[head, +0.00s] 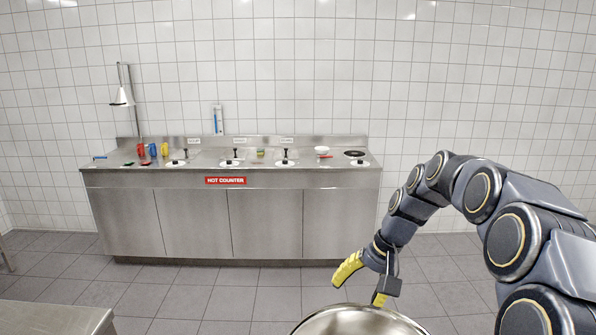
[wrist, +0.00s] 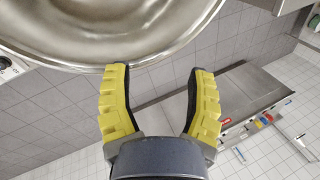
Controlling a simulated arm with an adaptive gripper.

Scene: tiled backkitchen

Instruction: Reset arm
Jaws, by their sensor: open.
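My arm reaches in from the right of the head view and bends down. My gripper (head: 362,281) has yellow fingers and hangs above and beside a round metal bowl-like vessel (head: 350,318) at the bottom edge. In the wrist view my gripper (wrist: 158,75) is open, with nothing between its fingers. The metal vessel's rim (wrist: 95,66) shows just beyond the fingertips at the top left; I cannot tell whether the left finger touches it. Most of the vessel is cut off in the head view.
A steel hot counter (head: 280,222) stands against the tiled wall, with several lidded wells, colored cups (head: 152,149), a white bowl (head: 321,150) and a dark pan (head: 355,153) on top. A steel table corner (head: 50,317) is at the lower left. The tiled floor between is clear.

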